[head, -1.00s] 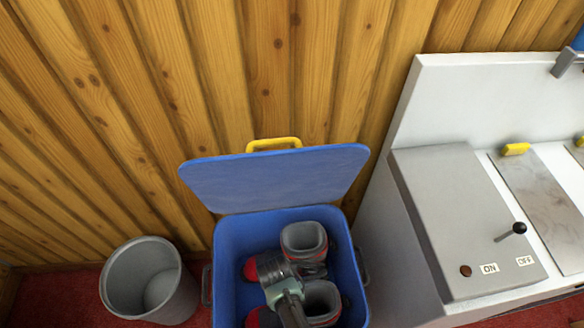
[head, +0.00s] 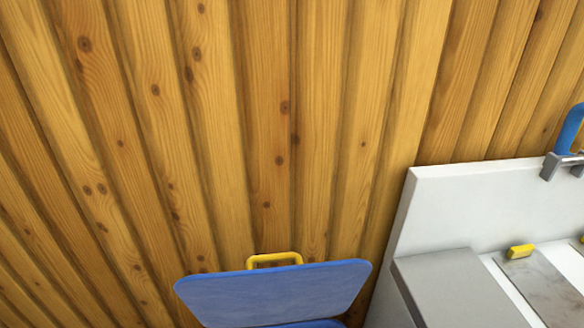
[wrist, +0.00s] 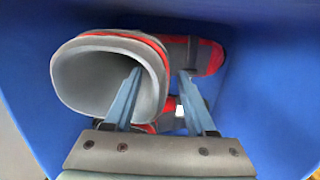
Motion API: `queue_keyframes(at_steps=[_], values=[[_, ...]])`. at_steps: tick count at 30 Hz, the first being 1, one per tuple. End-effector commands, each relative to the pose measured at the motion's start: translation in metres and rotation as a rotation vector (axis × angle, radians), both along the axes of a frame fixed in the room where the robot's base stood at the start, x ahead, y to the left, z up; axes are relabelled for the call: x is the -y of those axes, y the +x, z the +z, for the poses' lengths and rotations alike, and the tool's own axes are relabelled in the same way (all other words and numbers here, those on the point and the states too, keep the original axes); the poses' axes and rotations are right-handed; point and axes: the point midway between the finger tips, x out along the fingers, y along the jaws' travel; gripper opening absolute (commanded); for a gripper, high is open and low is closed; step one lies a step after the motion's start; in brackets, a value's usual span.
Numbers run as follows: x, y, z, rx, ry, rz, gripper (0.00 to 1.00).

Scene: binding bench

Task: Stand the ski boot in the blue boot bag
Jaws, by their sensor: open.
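The blue boot bag shows in the head view only by its raised lid (head: 275,292) with a yellow handle and a sliver of its rim. Its blue inner wall (wrist: 275,95) fills the wrist view. A red and grey ski boot (wrist: 75,75) is inside the bag, its open grey cuff facing the camera. My gripper (wrist: 160,72) is open around the cuff's right wall, the left finger within the opening and the right finger outside. More red and grey boot surface (wrist: 208,57) lies beyond; I cannot tell which boot it belongs to.
A plank wall (head: 270,130) stands behind the bag. A white bench (head: 480,210) with a grey box (head: 455,290), a yellow-ended plate (head: 545,285) and a blue-handled clamp (head: 568,135) stands at the right.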

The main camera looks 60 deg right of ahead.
Motion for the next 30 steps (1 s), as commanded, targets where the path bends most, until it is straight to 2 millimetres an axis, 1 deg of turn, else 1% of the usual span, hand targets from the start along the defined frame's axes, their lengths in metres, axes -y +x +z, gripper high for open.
queue_keyframes(at_steps=[1, 5, 9, 12, 15, 18, 21, 29, 30], values=[[0.000, 0.002, 0.011, 0.003, -0.002, 0.001, 0.56], [0.000, 0.007, 0.039, 0.005, -0.004, 0.002, 0.56], [0.000, 0.013, 0.071, 0.006, -0.004, 0.001, 0.56], [0.001, 0.016, 0.090, 0.006, -0.004, 0.001, 0.56], [0.000, 0.018, 0.105, 0.005, -0.003, 0.001, 0.56], [0.000, 0.020, 0.115, 0.004, -0.003, 0.001, 0.56], [0.000, 0.021, 0.120, 0.004, -0.003, 0.001, 0.56], [0.000, 0.021, 0.121, 0.003, -0.002, 0.000, 0.56], [0.001, 0.025, 0.123, 0.014, -0.007, 0.007, 0.56]])
